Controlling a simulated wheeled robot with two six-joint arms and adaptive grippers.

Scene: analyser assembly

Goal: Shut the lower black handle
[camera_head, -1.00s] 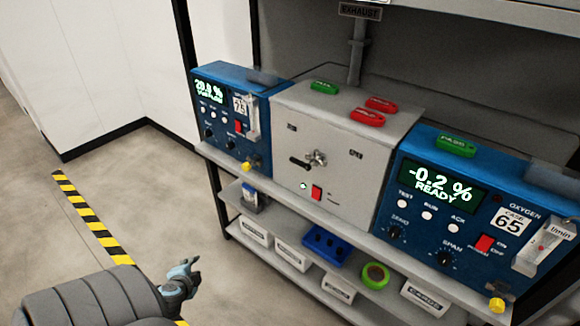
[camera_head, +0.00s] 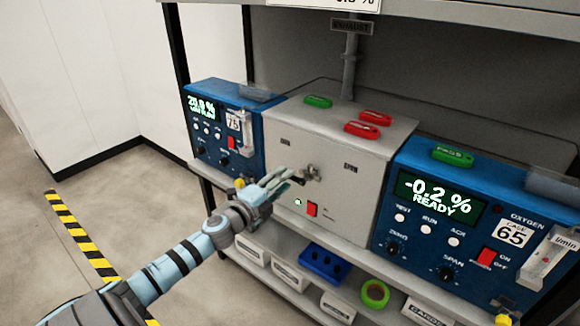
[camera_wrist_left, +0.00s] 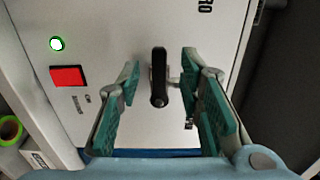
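The black handle (camera_wrist_left: 159,78) is a short dark lever on the front of the grey box (camera_head: 325,215). In the left wrist view it stands between the two teal fingers of my left gripper (camera_wrist_left: 160,105), which are apart and do not appear to touch it. In the head view my left gripper (camera_head: 282,183) is in front of the box, at the handle (camera_head: 298,181), and partly covers it. A metal valve fitting (camera_head: 312,173) sits beside the handle. My right gripper is in neither view.
Blue analysers stand left (camera_head: 222,135) and right (camera_head: 455,230) of the box. A red switch (camera_head: 312,209) and a green light (camera_head: 297,202) are below the handle. Red and green tags lie on top. The lower shelf holds a blue tray (camera_head: 326,264) and a green roll (camera_head: 375,294).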

